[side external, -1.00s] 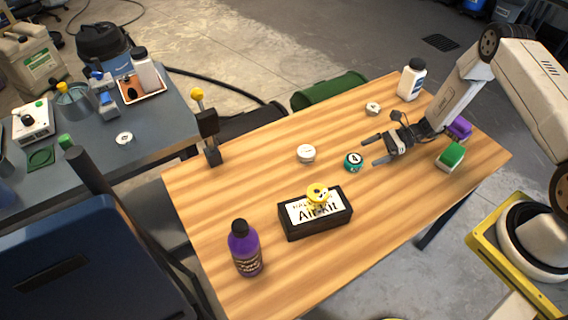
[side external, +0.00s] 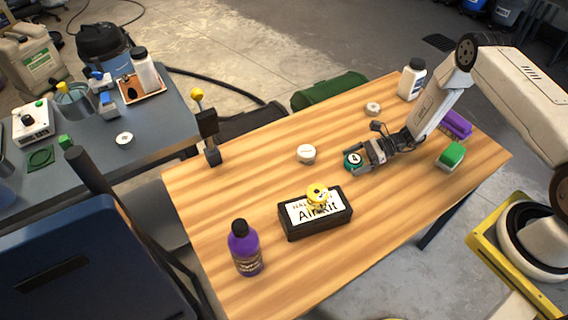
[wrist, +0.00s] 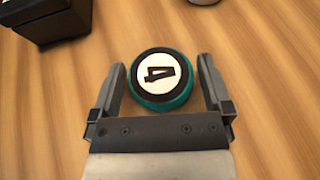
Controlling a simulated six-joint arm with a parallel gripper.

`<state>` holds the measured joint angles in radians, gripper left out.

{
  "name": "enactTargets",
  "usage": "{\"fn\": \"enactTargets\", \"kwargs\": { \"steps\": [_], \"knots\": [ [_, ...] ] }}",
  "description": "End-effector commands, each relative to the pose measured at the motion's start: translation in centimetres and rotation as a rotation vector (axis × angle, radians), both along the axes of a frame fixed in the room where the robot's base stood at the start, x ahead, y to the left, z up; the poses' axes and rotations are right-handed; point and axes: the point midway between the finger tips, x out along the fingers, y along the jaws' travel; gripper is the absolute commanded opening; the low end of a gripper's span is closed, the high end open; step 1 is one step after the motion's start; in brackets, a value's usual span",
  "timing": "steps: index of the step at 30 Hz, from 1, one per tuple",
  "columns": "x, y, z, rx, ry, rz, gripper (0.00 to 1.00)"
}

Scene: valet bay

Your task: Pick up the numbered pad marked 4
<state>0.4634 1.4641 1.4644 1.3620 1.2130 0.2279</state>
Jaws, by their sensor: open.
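The numbered pad marked 4 (side external: 353,160) is a round teal puck with a black ring and a white disc on top. It lies flat on the wooden table. In the wrist view the pad (wrist: 161,78) sits between the front parts of the two fingers. My gripper (side external: 364,157) is low over the table and open, one finger on each side of the pad.
A black Air Kit box (side external: 316,214) with a yellow object (side external: 317,194) on top stands nearby. A white round pad (side external: 306,153) lies left of the 4 pad. A green brush (side external: 451,156), purple brush (side external: 456,124), white bottle (side external: 412,79) and purple bottle (side external: 244,249) stand farther off.

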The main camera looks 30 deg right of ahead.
Motion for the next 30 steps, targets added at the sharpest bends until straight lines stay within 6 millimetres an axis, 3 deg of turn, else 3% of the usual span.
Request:
{"fn": "enactTargets", "kwargs": {
  "steps": [12,14,19,20,30],
  "knots": [
    [0.00,-0.04,0.01,0.000,0.000,0.000,1.00],
    [0.00,-0.04,0.01,0.000,0.000,0.000,0.84],
    [-0.01,-0.05,0.01,0.000,0.000,0.000,0.30],
    [-0.01,-0.05,0.01,0.000,0.000,0.000,0.25],
    [0.00,-0.05,0.18,0.000,-0.001,0.000,0.24]
  ]
}}
